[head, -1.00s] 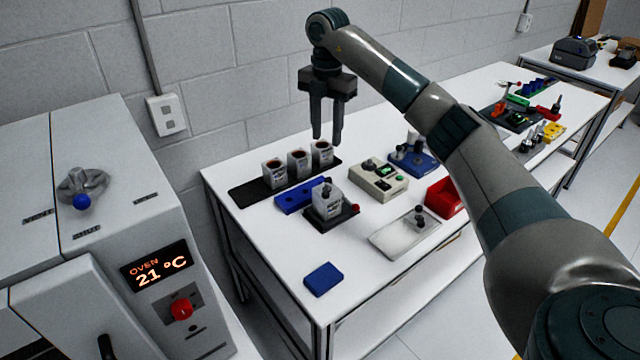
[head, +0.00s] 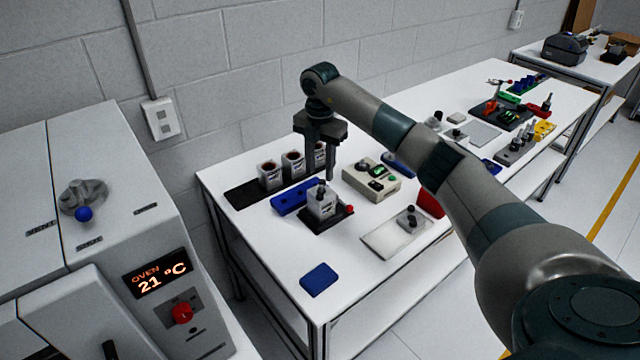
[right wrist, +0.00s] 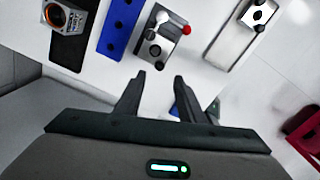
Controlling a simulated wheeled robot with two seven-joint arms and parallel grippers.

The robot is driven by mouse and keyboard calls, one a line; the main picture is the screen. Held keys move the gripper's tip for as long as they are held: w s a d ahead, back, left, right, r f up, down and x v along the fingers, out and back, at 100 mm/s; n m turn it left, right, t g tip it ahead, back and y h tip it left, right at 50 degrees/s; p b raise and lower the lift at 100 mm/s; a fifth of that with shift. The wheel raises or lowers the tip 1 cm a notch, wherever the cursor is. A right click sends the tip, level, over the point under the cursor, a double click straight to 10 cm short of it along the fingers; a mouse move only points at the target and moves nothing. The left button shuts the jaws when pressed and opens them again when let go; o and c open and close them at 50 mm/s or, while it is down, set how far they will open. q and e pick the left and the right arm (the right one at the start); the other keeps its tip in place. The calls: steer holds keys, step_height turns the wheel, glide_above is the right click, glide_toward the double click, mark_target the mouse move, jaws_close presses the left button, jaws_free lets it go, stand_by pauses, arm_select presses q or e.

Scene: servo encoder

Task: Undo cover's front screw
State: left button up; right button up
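A grey-white servo unit (head: 321,206) with a dark knob-like piece on top stands in a black fixture (head: 313,224) with a red knob. In the right wrist view the unit (right wrist: 158,42) lies beyond the fingertips. I cannot make out the front screw or the cover's edges. My right gripper (head: 323,177) hangs pointing down just above and behind the unit, with its fingers apart. In the right wrist view the gripper (right wrist: 160,82) is open with nothing between its fingertips. My left gripper is out of view.
A blue block with holes (head: 295,197) lies left of the fixture, before a black rack (head: 242,195) of several servo units. A beige tester box (head: 372,180) stands to the right, a pale tray (head: 385,241) front right. The table front is clear around a blue pad (head: 319,280).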

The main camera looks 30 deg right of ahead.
mark_target(320, 195)
step_height(320, 195, down, 6)
steer(key=shift+f+p, duration=0.25)
steer(key=shift+p, duration=0.95)
steer(key=shift+f, duration=0.7)
jaws_close()
